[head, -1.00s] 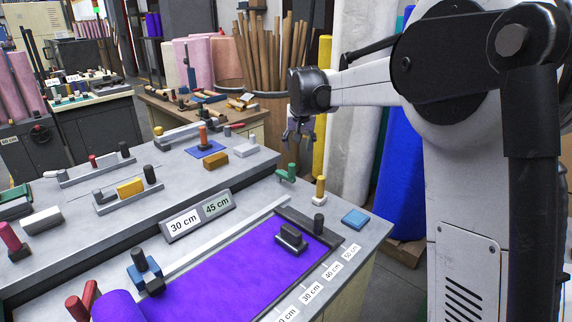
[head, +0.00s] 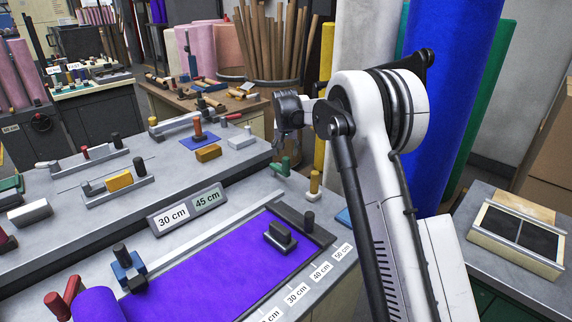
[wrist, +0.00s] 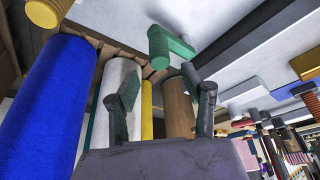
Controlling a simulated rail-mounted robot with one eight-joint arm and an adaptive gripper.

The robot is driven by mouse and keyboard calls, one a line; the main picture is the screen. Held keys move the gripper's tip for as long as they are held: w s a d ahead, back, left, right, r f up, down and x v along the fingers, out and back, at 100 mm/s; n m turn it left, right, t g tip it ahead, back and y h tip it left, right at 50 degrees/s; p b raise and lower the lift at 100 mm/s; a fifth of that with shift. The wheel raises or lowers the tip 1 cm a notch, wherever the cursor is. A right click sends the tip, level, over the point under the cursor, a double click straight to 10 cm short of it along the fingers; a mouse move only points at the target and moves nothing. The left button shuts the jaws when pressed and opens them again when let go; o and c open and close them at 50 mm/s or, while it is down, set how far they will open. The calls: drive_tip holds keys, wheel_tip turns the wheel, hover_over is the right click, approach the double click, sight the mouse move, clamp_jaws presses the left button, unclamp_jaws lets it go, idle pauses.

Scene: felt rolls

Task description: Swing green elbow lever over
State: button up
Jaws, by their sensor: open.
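The green elbow lever (head: 281,168) stands near the far right corner of the grey workbench, an upright post with a short arm to the left. It also shows in the wrist view (wrist: 170,44), beyond my fingertips. My gripper (head: 289,145) hangs a little above and beside the lever, fingers spread. In the wrist view my gripper (wrist: 163,95) has two separate fingers with nothing between them. I see no contact with the lever. The lever's base is partly hidden by its own body.
A yellow-topped post (head: 314,184) stands just right of the lever. A dark bar with a knob (head: 309,220) and purple felt (head: 220,262) lie in front. White (head: 364,50) and blue (head: 450,100) rolls stand behind my arm. Bench between the lever and the white block (head: 242,141) is clear.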

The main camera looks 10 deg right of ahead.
sight(286, 163)
drive_tip(key=x, duration=0.8)
drive_tip(key=shift+w+f, duration=0.1)
drive_tip(key=shift+f, duration=0.15)
clamp_jaws()
